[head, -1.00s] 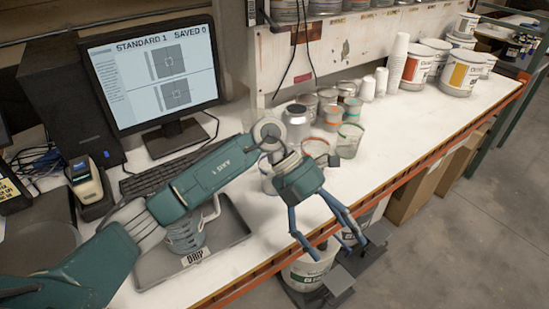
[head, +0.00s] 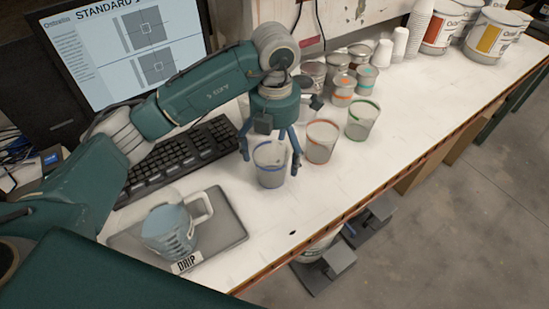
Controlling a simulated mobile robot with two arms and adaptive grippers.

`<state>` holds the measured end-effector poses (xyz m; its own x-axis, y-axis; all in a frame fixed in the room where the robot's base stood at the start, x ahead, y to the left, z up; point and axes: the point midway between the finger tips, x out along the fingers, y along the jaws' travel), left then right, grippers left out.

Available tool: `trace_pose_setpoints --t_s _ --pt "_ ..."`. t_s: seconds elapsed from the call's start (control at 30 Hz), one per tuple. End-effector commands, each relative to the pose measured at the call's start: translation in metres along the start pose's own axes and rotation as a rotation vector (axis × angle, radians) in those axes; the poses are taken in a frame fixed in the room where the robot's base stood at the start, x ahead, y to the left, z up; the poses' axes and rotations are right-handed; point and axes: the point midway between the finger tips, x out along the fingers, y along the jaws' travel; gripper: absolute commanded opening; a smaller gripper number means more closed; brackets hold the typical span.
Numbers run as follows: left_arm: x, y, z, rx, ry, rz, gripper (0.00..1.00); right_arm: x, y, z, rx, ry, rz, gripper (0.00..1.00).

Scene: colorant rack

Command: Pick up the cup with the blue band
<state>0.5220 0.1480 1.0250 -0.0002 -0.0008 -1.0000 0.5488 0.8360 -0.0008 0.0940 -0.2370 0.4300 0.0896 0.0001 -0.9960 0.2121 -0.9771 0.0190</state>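The cup with the blue band (head: 270,172) stands upright on the white bench top, a clear cup with a blue ring near its rim. My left gripper (head: 270,162) comes down over it from above, with one blue finger on each side of the cup. The fingers look spread, with slim gaps to the cup wall. I cannot tell whether either finger touches it. Similar cups with an orange band (head: 321,141) and a green band (head: 362,120) stand to its right. My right gripper is not in view.
A jug (head: 170,232) stands on the drip tray (head: 222,238) at the lower left. A keyboard (head: 190,150) lies left of the cup. Small tins (head: 342,90) stand behind the cups. The bench's front edge (head: 340,222) is close; bench top there is clear.

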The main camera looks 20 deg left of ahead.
Motion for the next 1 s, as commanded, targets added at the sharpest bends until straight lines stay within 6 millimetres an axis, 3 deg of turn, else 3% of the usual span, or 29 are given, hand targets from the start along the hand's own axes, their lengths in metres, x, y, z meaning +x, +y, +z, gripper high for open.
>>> trace_pose_setpoints --t_s 0.3,0.57,0.83,0.87,1.0 --pt "0.03 0.0 -0.002 0.0 0.01 -0.005 0.89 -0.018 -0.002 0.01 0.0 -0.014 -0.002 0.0" --pt "0.066 0.003 0.0 0.001 0.007 -0.004 0.89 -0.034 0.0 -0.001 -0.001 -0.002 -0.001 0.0" --pt "0.071 0.003 0.001 0.002 0.003 -0.002 0.89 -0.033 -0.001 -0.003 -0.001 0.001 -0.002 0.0" --pt "0.071 0.003 0.001 0.002 0.003 -0.002 0.87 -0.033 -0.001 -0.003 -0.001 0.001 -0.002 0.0" --pt "0.071 0.003 0.001 0.002 0.003 -0.002 0.62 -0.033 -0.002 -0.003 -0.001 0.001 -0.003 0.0"
